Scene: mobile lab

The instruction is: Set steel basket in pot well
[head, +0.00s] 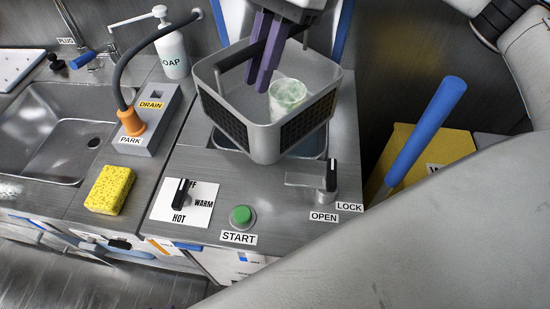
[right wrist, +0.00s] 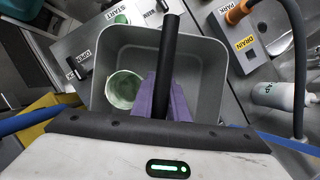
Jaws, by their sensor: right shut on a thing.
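The steel basket (head: 270,137) is a grey open box with dark mesh side panels and a black bar handle (head: 232,62). My right gripper (head: 264,82) has purple fingers shut on that handle. In the right wrist view the basket (right wrist: 206,75) hangs below the gripper (right wrist: 165,98). A whitish-green cup (head: 287,97) stands inside the basket. The pot well (head: 309,148) is a recess in the steel counter beneath the basket. The basket hides most of the well, and I cannot tell how far above it the basket is. My left gripper is not in view.
A lock lever (head: 329,180), a green start button (head: 241,215) and a heat knob (head: 182,192) sit in front of the well. Left are a grey drain block (head: 150,125) with a hose, a soap bottle (head: 172,50), a sponge (head: 110,189) and a sink (head: 60,130).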

